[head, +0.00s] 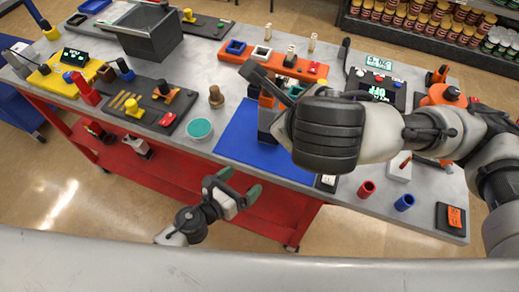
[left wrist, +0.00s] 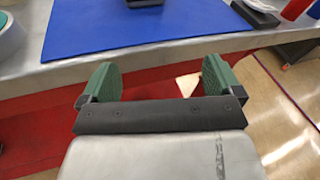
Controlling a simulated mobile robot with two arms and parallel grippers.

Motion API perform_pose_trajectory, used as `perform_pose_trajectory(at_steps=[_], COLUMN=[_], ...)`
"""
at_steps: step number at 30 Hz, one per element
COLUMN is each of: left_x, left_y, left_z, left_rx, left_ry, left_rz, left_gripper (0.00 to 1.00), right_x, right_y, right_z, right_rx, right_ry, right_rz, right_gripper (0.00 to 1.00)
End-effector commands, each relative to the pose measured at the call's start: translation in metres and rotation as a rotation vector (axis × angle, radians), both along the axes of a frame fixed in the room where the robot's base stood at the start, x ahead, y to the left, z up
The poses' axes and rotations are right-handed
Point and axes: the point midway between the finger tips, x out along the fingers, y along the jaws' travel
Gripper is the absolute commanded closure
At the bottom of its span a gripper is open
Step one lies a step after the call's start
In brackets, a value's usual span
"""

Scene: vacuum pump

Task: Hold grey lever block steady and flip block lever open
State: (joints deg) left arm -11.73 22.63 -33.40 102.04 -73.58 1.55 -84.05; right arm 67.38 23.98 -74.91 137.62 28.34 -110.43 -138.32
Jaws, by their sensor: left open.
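A dark grey upright block (head: 265,122) with an orange part near its top stands on the blue mat (head: 232,138), partly hidden behind my right gripper. It looks like the grey lever block, but its lever cannot be made out. In the left wrist view only a dark base (left wrist: 145,3) shows on the blue mat (left wrist: 120,30), at the top edge. My right gripper (head: 272,86) is over the block, its dark fingers near the block's top; contact is unclear. My left gripper (head: 238,184) is open and empty, below the table's front edge, with green finger pads (left wrist: 160,82).
A teal-topped round dish (head: 200,128) and a brown knob (head: 216,96) stand left of the mat. Red (head: 366,189) and blue (head: 404,202) cups stand on the right. A red shelf (head: 265,205) lies below the tabletop near my left gripper.

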Motion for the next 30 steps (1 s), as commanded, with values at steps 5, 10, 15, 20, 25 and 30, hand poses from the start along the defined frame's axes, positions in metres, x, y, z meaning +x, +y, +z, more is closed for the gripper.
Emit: perform_pose_trajectory(at_steps=[5, 10, 15, 20, 25, 30], left_x=[0.012, 0.034, 0.048, 0.057, 0.077, 0.108], left_y=[-0.024, -0.037, -0.045, -0.048, -0.053, -0.062], left_z=[0.034, 0.053, 0.068, 0.074, 0.074, 0.075], left_rx=[0.076, 0.078, 0.085, 0.089, 0.090, 0.089], left_ry=[-0.163, -0.212, -0.238, -0.247, -0.247, -0.246], left_rz=[0.038, 0.198, 0.325, 0.372, 0.375, 0.374], left_gripper=[0.06, 0.06, 0.06, 0.06, 0.06, 0.06], right_x=[0.000, 0.000, 0.000, 0.000, 0.000, 0.000], right_y=[0.000, 0.000, 0.000, 0.000, 0.000, 0.000], right_z=[0.000, 0.000, 0.000, 0.000, 0.000, 0.000], right_rx=[0.000, 0.000, 0.000, 0.000, 0.000, 0.000], right_ry=[0.000, 0.000, 0.000, 0.000, 0.000, 0.000], right_rz=[0.000, 0.000, 0.000, 0.000, 0.000, 0.000], right_gripper=[0.57, 0.57, 0.57, 0.57, 0.57, 0.57])
